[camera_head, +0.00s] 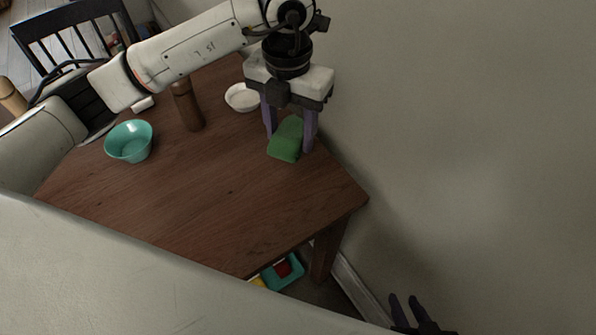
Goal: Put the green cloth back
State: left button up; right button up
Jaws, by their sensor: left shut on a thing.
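The green cloth (285,142) is a folded or bunched block near the right edge of the brown wooden table (230,195). My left gripper (290,139) points down and is shut on the green cloth, one purple finger on each side. I cannot tell if the cloth touches the tabletop or is just above it. My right gripper (406,304) shows only partly at the bottom edge, to the right of the table and away from the cloth. Its two dark fingers stand apart with nothing between them.
A teal bowl (130,142), a brown pepper mill or bottle (187,105) and a white dish (241,98) stand on the table. A teal bin (290,272) with red and yellow things is under it. A wall (470,130) runs along the right. The table's front is clear.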

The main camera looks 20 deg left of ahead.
pick_arm(q)
jog(key=n, duration=0.4)
jog(key=d+f+n, duration=0.1)
jog(key=shift+w+n, duration=0.35)
jog(key=shift+n, duration=0.05)
jog(key=n, duration=0.4)
jog(key=f+n, duration=0.1)
jog(key=shift+w+d+n, duration=0.25)
jog(key=shift+d+n, duration=0.15)
notch_tip(320, 180, down, 10)
jog(key=shift+r+p, duration=0.1)
jog(key=shift+p, duration=0.2)
jog(key=o, duration=1)
jog(key=shift+f, duration=0.2)
notch_tip(320, 180, up, 12)
jog(key=shift+r+b, duration=0.2)
jog(key=shift+b, duration=0.2)
